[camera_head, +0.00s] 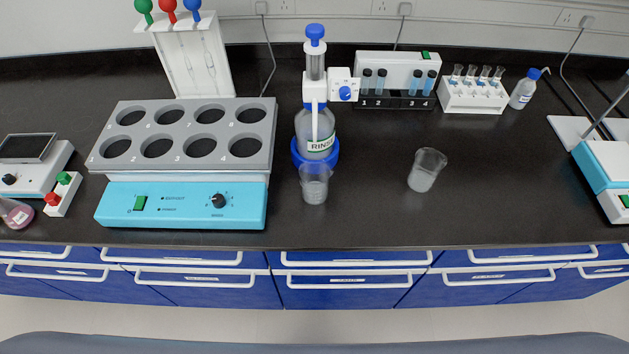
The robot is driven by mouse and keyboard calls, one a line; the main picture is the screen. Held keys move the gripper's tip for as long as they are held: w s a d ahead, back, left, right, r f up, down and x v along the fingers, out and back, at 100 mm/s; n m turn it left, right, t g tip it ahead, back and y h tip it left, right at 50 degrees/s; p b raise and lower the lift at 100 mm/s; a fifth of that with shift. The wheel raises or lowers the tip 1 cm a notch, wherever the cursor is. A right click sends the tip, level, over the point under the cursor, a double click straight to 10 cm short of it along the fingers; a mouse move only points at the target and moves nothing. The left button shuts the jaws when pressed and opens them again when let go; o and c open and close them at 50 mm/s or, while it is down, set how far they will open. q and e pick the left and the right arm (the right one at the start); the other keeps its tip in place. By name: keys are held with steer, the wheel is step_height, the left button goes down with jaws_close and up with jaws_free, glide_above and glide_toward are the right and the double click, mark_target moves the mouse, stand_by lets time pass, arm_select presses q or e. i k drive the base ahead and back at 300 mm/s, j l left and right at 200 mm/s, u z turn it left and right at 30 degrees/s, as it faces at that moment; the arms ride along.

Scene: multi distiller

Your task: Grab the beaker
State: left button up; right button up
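Two clear beakers stand on the black bench top. One beaker (426,170) stands right of centre, apart from other things, and appears slightly tilted in the picture. The other beaker (315,184) stands in front of the rinse bottle (316,135), below its spout. Both look empty or hold only something clear; I cannot tell which. Neither of my grippers is in view. I cannot tell which beaker the task names.
A blue and grey heater block (182,205) with several wells stands on the left. Racks with small tubes (473,97) and a small blue-capped bottle (524,89) stand at the back right. The bench (500,190) right of the beakers is clear.

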mark_target(314, 174)
steer(key=k+l, duration=0.95)
steer(key=l+u, duration=0.05)
steer(key=l, duration=0.1)
